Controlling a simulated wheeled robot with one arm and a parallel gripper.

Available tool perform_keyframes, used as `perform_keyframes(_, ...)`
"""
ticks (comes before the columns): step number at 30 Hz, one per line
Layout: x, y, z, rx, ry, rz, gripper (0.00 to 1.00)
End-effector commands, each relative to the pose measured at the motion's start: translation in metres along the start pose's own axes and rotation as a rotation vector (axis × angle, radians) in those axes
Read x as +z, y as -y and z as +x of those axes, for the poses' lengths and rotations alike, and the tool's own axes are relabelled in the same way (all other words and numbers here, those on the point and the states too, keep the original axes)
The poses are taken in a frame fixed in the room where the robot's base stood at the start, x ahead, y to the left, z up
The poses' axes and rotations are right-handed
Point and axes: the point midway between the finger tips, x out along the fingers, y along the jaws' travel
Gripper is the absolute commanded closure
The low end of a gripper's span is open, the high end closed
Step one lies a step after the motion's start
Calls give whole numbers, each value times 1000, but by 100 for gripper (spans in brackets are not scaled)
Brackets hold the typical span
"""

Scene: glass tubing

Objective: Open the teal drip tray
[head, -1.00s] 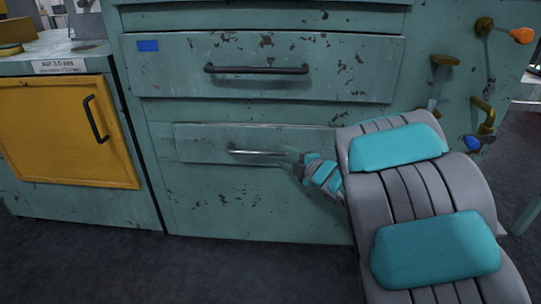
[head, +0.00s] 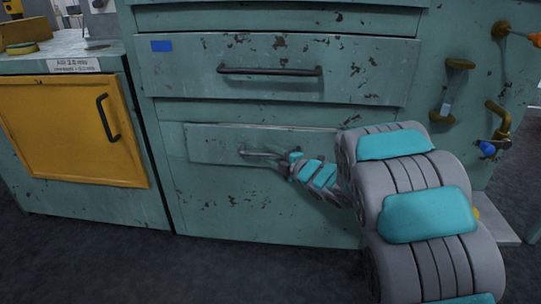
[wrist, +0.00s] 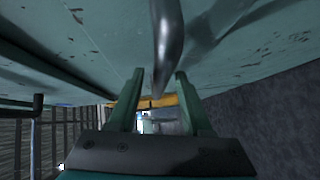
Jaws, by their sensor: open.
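The teal drip tray (head: 215,147) is the low, shallow drawer front with worn paint on the teal cabinet. Its silver bar handle (head: 252,152) shows at the left, and my gripper hides its right part. My gripper (head: 280,163) is at the right end of that handle, reaching in from the right. In the wrist view, the open fingers of my gripper (wrist: 159,74) point at the handle (wrist: 167,40), which runs between them. I cannot tell whether either finger touches it. The tray front looks closed.
A larger drawer (head: 370,75) with a dark handle (head: 270,71) sits above. A yellow door (head: 70,130) is at the left. Brass valves (head: 497,112) stick out at the right. The dark floor (head: 120,265) in front is clear.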

Motion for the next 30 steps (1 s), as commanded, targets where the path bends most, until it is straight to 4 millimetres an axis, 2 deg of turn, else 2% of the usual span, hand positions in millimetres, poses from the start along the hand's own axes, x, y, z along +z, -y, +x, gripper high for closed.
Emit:
perform_keyframes(7,0,0,0,0,0,0,52)
perform_keyframes(20,0,0,0,0,1,0,100)
perform_keyframes(30,0,0,0,0,1,1,100)
